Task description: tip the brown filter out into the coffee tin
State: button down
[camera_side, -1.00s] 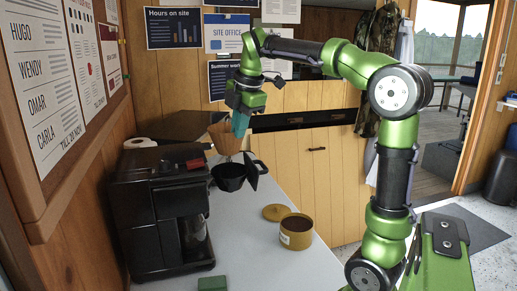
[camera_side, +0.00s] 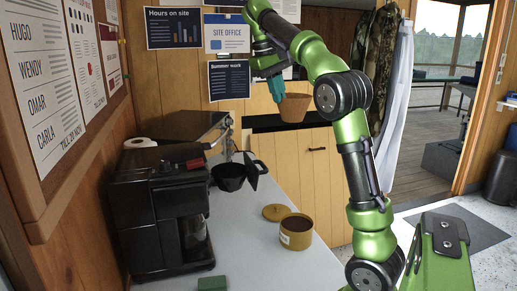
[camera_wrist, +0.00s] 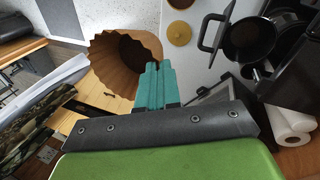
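My gripper (camera_side: 277,90) has teal fingers, which look closed on the rim of the brown filter (camera_side: 295,108). The filter hangs in the air, roughly upright with its wide mouth up, in front of the wooden cupboards. In the wrist view the pleated filter (camera_wrist: 112,55) is beside the fingertips (camera_wrist: 155,85), and its inside looks dark brown. The coffee tin (camera_side: 297,239) stands open on the counter, well below the filter, with dark contents. In the wrist view only the tin's edge (camera_wrist: 181,4) shows at the top.
The tin's round lid (camera_side: 276,212) lies beside the tin. A black filter holder (camera_side: 229,176) with a handle sits by the black coffee machine (camera_side: 150,205). A green block (camera_side: 212,283) lies at the counter's (camera_side: 255,262) front. A paper roll (camera_side: 140,143) is behind the machine.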

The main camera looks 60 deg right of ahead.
aim_at(302, 111)
jog(key=shift+w+d+r+m, duration=0.1)
jog(key=shift+w+d+m, duration=0.1)
jog(key=shift+d+m, duration=0.65)
jog(key=shift+w+d+f+g, duration=0.15)
jog(key=shift+d+f+g, duration=0.05)
jog(key=shift+d+g, duration=0.15)
jog(key=shift+f, duration=0.15)
jog(key=s+n, duration=0.1)
jog(key=s+f+n, duration=0.2)
jog(key=s, duration=0.1)
jog(key=shift+d, duration=0.35)
jog(key=s+f+n, duration=0.2)
jog(key=f+n, duration=0.1)
jog(key=s+f+n+t, duration=0.1)
jog(key=f+n, duration=0.1)
jog(key=shift+d, duration=0.1)
jog(key=a+f+n+g+h, duration=0.1)
jog(key=a+f+n+h, duration=0.2)
jog(key=f, duration=0.4)
jog(key=w+a+f+n+g+h, duration=0.1)
jog(key=a+f+n+g+h, duration=0.1)
jog(key=f, duration=0.6)
jog(key=a+f+n+g+h, duration=0.2)
jog(key=a+f+n+h, duration=0.3)
jog(key=f+n, duration=0.3)
jog(key=shift+w+a, duration=0.4)
jog(key=shift+a, duration=0.05)
